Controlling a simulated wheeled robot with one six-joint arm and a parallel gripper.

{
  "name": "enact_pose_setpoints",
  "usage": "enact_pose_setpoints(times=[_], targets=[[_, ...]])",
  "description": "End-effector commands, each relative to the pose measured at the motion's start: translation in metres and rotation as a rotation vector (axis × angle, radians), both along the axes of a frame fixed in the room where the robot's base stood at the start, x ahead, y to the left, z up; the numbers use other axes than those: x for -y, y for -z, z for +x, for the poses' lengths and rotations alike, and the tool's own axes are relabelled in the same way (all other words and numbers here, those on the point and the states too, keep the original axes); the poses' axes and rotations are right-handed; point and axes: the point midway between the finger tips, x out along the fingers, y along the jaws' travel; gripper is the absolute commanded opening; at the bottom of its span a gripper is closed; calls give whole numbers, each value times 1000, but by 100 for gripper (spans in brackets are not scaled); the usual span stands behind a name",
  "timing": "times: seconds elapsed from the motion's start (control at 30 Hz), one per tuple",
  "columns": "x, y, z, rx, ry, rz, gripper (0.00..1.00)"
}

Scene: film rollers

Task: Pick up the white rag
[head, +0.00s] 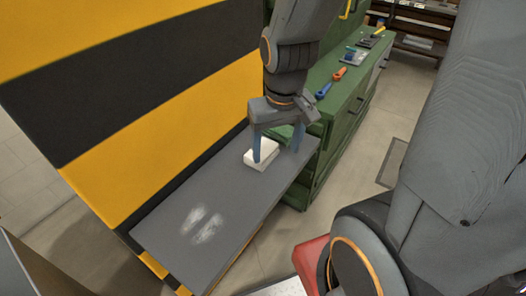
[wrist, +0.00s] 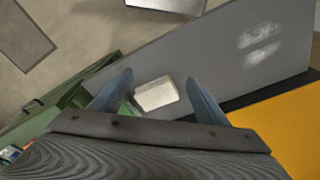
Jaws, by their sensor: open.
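The white rag (head: 261,152) is a small folded white block lying on the grey shelf (head: 175,220), toward its far end. My gripper (head: 279,148) is open with its blue fingers pointing down. In the head view its left finger overlaps the rag and its right finger stands apart to the right. I cannot tell how high the fingertips are above the shelf. Nothing is held.
Whitish smudges (head: 203,225) mark the shelf's near part. A yellow and black striped panel (head: 120,100) rises along the shelf's left side. A green cabinet (head: 345,105) with tools on top stands behind and to the right.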

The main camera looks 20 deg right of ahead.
Motion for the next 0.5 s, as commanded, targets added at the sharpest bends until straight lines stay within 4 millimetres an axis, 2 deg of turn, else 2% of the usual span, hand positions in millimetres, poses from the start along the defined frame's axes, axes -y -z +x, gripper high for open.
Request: enact_pose_setpoints(times=[0.23,0.33,0.5], targets=[[0,0,0,0,0,0,69],[0,0,1,-1,8,1,73],[0,1,20,-22,171,18,73]])
